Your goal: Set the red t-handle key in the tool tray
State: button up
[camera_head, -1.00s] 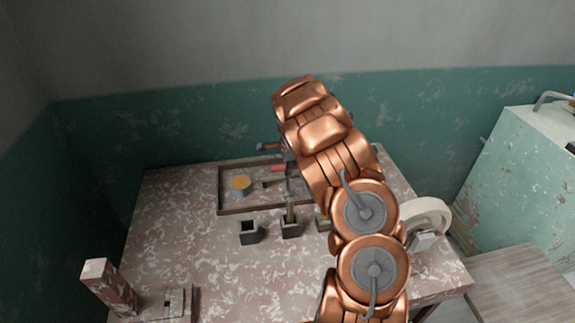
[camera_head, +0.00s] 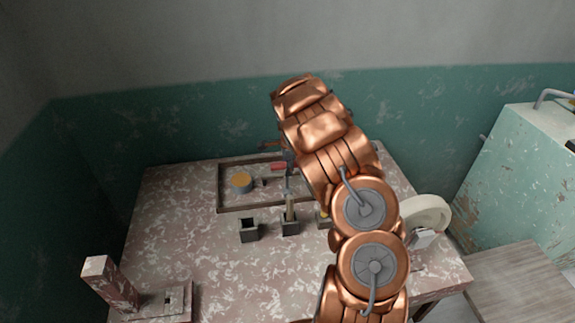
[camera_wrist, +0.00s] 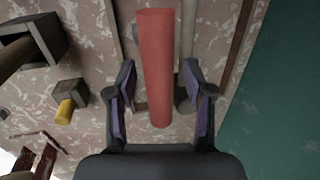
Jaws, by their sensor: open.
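The red t-handle key's red bar (camera_wrist: 155,70) fills the middle of the wrist view, between my gripper's two spread fingers (camera_wrist: 160,85). A gap shows between each fingertip and the bar. In the head view the red bar (camera_head: 279,168) appears over the tool tray, beside my gripper (camera_head: 288,170), which is small and partly hidden by my arm. The key's shaft is not clear. The tool tray (camera_head: 218,190) is a shallow dark-rimmed frame at the back of the table; its right part is behind my arm. I cannot tell whether the key touches the tray floor.
A yellow-topped round container (camera_head: 241,182) is in the tray's left part. Dark square holders stand in front: an empty one (camera_head: 249,230), one with a wooden handle (camera_head: 290,225), and one partly hidden (camera_head: 323,220). A block stand (camera_head: 112,288) is front left. The table's left middle is clear.

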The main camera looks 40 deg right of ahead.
jog(key=b+v, duration=0.4)
jog(key=v, duration=0.8)
jog(key=s+a+r+n+g, duration=0.1)
jog(key=s+a+r+n, duration=0.35)
jog(key=s+a, duration=0.45)
jog(key=s+a+r+n+g, duration=0.1)
jog(key=s+a+r+n, duration=0.2)
jog(key=s+a+n, duration=0.5)
jog(key=s+a+f+n+g, duration=0.1)
jog(key=s+a+n, duration=0.4)
jog(key=s, duration=0.6)
jog(key=s+a+f+n+g, duration=0.1)
jog(key=s+a+f+n, duration=0.1)
jog(key=s+a+n, duration=0.3)
jog(key=s+a, duration=0.3)
jog(key=s, duration=0.4)
jog(key=shift+s+f+n+y, duration=0.15)
jog(key=shift+f+n+y, duration=0.05)
jog(key=shift+n+y, duration=0.2)
